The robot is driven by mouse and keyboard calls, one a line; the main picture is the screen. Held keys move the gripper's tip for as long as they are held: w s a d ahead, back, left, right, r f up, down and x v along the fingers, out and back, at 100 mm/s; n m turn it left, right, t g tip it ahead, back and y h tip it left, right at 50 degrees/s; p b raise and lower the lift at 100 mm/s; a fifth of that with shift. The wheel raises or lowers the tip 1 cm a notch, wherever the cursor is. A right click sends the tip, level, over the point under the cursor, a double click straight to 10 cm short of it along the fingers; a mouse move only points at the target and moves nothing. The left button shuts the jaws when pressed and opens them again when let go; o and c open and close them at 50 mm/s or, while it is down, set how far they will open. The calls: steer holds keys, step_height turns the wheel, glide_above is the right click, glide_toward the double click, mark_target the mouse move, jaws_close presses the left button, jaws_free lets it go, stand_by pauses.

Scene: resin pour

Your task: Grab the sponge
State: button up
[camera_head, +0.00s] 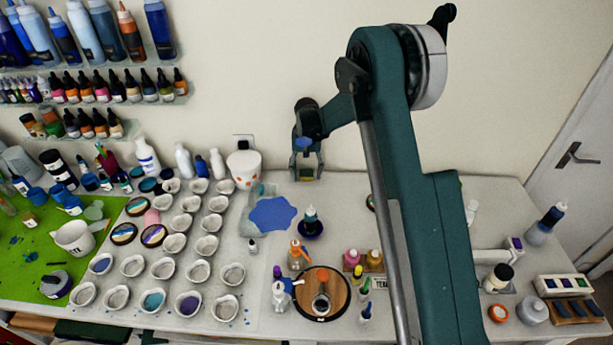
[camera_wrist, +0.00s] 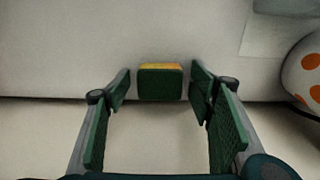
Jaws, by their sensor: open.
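The sponge (camera_wrist: 160,84) shows in the wrist view as a small block with a dark green face and a yellow edge. It rests on the white table near the line where the table meets the wall. My gripper (camera_wrist: 160,92) is open, with one finger on each side of the sponge in the picture and gaps on both sides. The wrist view does not show clearly how far ahead of the fingertips it is. In the head view my gripper (camera_head: 306,174) points down near the back of the table, and the sponge is not clearly made out there.
A white pot with orange spots (camera_head: 243,168) stands left of my gripper; it also shows at the right of the wrist view (camera_wrist: 307,72). A blue mat (camera_head: 272,214), several cups and a round wooden board (camera_head: 337,292) lie nearer the front. The wall is close behind.

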mark_target(306, 173)
steer(key=shift+c, duration=0.7)
steer(key=c, duration=0.6)
steer(key=shift+s+r, duration=0.1)
steer(key=shift+s+r, duration=0.1)
steer(key=shift+r, duration=0.45)
step_height(306, 173, up, 5)
steer(key=shift+r, duration=0.1)
steer(key=shift+s+r, duration=0.2)
steer(key=shift+r, duration=0.05)
steer(key=s+b, duration=0.1)
steer(key=s, duration=1.8)
steer(key=shift+s, duration=0.1)
